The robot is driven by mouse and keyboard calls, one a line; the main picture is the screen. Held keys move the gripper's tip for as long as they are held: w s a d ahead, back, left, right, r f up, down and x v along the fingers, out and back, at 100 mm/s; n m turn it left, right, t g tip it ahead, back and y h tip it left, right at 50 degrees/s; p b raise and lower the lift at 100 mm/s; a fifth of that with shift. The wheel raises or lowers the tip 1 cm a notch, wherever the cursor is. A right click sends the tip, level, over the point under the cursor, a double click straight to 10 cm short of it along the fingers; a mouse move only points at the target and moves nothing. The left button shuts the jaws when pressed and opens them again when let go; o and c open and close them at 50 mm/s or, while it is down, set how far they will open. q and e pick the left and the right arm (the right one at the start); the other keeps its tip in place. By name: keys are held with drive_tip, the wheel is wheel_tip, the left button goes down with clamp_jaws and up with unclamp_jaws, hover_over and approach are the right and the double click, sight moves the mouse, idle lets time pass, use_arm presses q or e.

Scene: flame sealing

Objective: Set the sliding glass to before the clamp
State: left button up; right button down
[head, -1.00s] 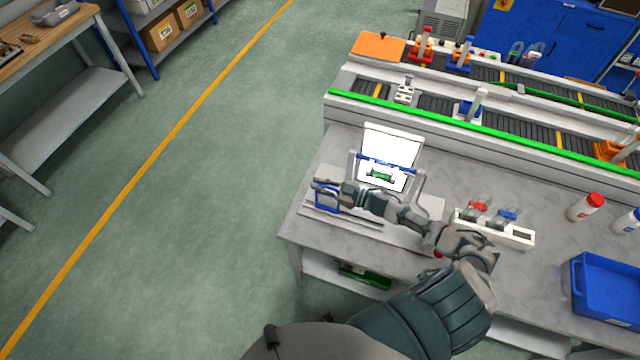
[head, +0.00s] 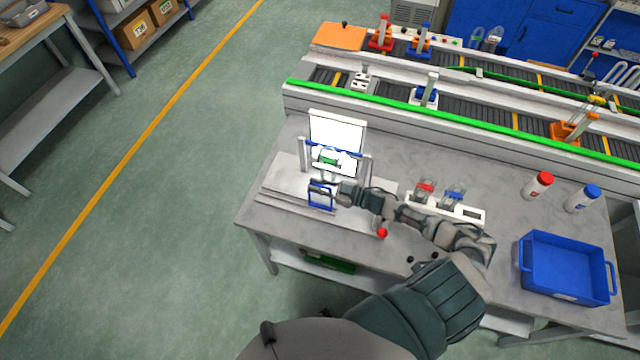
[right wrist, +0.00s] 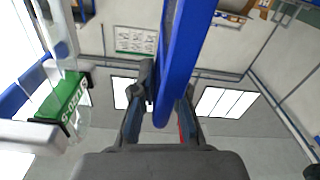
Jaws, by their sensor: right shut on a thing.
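The sliding glass is a small blue-framed square pane (head: 320,197). My right gripper (head: 328,187) is shut on its frame, and the blue edge (right wrist: 178,55) stands between the fingers in the right wrist view. The clamp (head: 345,155) is a blue bar between grey posts before a bright white panel (head: 337,128). A clear glass piece with a green label (head: 329,159) is at the clamp; the label (right wrist: 66,103) also shows left of the blue edge in the right wrist view. In the head view the pane appears just below the clamp; the exact gap is unclear. My left gripper is not in view.
A white rack (head: 470,212) with red and blue pieces stands right of my arm. Red-capped (head: 538,186) and blue-capped (head: 582,199) bottles and a blue tray (head: 566,270) are farther right. A conveyor (head: 470,110) with green rails runs behind the bench.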

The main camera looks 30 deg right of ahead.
drive_tip(key=shift+a+f+h, duration=0.2)
drive_tip(key=shift+a+h, duration=0.1)
drive_tip(key=c, duration=1.4)
unclamp_jaws()
drive_tip(key=shift+c, duration=0.2)
drive_tip(key=shift+o, duration=1)
drive_tip(key=shift+w, duration=0.1)
drive_tip(key=shift+d, duration=0.6)
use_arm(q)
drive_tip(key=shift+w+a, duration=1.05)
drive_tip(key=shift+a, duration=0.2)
use_arm(e)
drive_tip(key=v, duration=0.7)
drive_tip(key=shift+d, duration=0.3)
drive_tip(key=shift+a+f, duration=0.1)
drive_tip(key=shift+a, duration=0.05)
